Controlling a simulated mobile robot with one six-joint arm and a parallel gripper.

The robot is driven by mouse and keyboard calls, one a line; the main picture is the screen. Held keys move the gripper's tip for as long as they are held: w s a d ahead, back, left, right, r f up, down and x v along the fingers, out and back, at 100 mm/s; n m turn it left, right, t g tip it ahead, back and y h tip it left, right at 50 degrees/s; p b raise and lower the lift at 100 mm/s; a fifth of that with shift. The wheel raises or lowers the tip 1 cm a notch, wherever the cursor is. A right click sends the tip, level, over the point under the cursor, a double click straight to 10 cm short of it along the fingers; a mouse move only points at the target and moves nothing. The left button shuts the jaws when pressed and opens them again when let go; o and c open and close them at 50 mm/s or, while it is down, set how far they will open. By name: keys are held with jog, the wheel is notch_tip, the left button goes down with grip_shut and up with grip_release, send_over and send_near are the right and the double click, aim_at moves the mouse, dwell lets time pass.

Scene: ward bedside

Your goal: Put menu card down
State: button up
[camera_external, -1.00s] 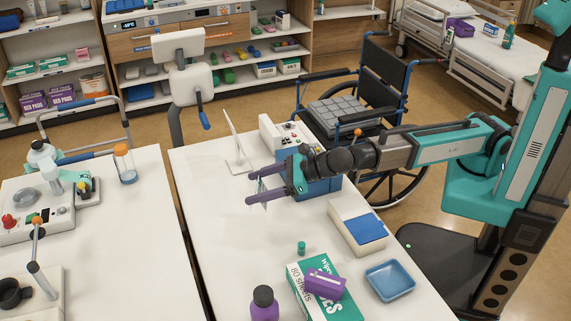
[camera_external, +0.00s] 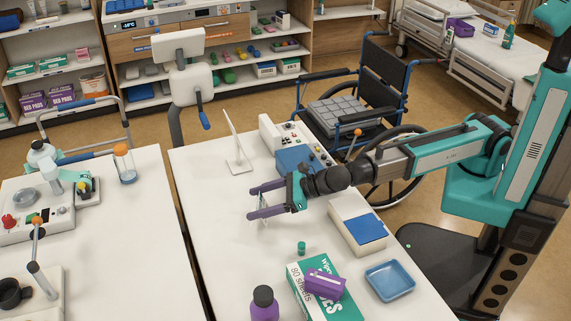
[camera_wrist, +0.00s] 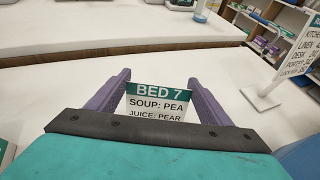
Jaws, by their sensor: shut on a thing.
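The menu card (camera_wrist: 157,103) is white with a green band reading "BED 7" and lines for soup and juice. In the wrist view it stands between the two purple fingers of my gripper (camera_wrist: 158,80), which is shut on it. In the external view my gripper (camera_external: 256,203) is over the white table (camera_external: 215,215), and only a thin sliver of the card shows near the fingers. I cannot tell whether the card's lower edge touches the table; my gripper's body hides that edge in the wrist view.
A white sign on a stand (camera_external: 237,145) is behind my gripper. A control box (camera_external: 293,140) and a blue item (camera_external: 297,160) are at the back right. A white-and-blue box (camera_external: 358,228), blue tray (camera_external: 390,280), green wipes box (camera_external: 325,300) and purple bottle (camera_external: 264,303) occupy the front right. The table's left is clear.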

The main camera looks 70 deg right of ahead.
jog(key=shift+f, duration=1.4)
jog(key=shift+f, duration=0.15)
jog(key=o, duration=1)
jog(key=shift+s+r, duration=0.1)
jog(key=shift+r, duration=0.1)
jog(key=v, duration=0.9)
jog(key=shift+s+b, duration=0.15)
jog(key=shift+b, duration=0.75)
jog(key=shift+s+b, duration=0.1)
jog(key=shift+b, duration=0.25)
jog(key=b+v, duration=0.2)
jog(key=b, duration=0.2)
jog(key=shift+r, duration=0.15)
